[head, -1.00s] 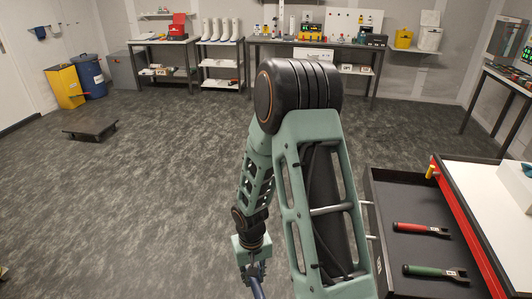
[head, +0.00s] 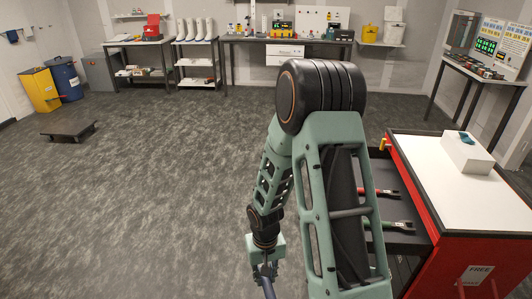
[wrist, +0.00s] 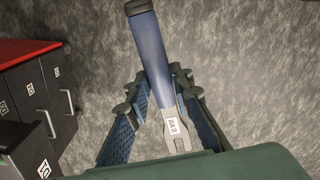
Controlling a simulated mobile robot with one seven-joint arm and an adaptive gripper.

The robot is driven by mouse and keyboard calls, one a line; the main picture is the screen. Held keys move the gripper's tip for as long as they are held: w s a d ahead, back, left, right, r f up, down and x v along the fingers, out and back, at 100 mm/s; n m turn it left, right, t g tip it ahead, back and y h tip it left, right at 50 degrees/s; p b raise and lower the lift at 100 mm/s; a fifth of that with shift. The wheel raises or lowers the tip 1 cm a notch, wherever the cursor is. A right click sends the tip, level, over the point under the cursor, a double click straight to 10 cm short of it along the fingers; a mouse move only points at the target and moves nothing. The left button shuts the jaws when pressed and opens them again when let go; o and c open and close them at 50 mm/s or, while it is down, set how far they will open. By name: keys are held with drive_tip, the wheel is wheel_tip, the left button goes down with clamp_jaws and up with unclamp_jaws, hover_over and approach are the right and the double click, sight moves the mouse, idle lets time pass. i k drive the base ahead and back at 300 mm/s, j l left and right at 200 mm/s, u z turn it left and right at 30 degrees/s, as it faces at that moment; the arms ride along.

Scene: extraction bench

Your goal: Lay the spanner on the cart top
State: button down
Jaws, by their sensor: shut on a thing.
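The spanner (wrist: 153,62) has a blue handle with a dark end cap and a metal open-end head with a small white label. My gripper (wrist: 168,95) is shut on it near where the handle meets the head, and holds it over the floor. In the head view the gripper (head: 263,272) is low in the middle, with part of the blue handle (head: 268,288) showing at the bottom edge. The cart top (head: 465,200) is a white surface on a red cart at the right, apart from the gripper. The cart's side also shows at the left of the wrist view (wrist: 28,50).
An open drawer juts from the cart's left side, with a red-handled tool (head: 385,192) and a green-handled tool (head: 393,224) in it. A white box (head: 467,155) with a blue item stands on the cart top's far part. The front part is bare.

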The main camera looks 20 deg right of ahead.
sight(473, 201)
drive_tip(key=k+z, duration=0.2)
drive_tip(key=z, duration=0.15)
drive_tip(key=k+z, duration=0.15)
drive_tip(key=z, duration=0.25)
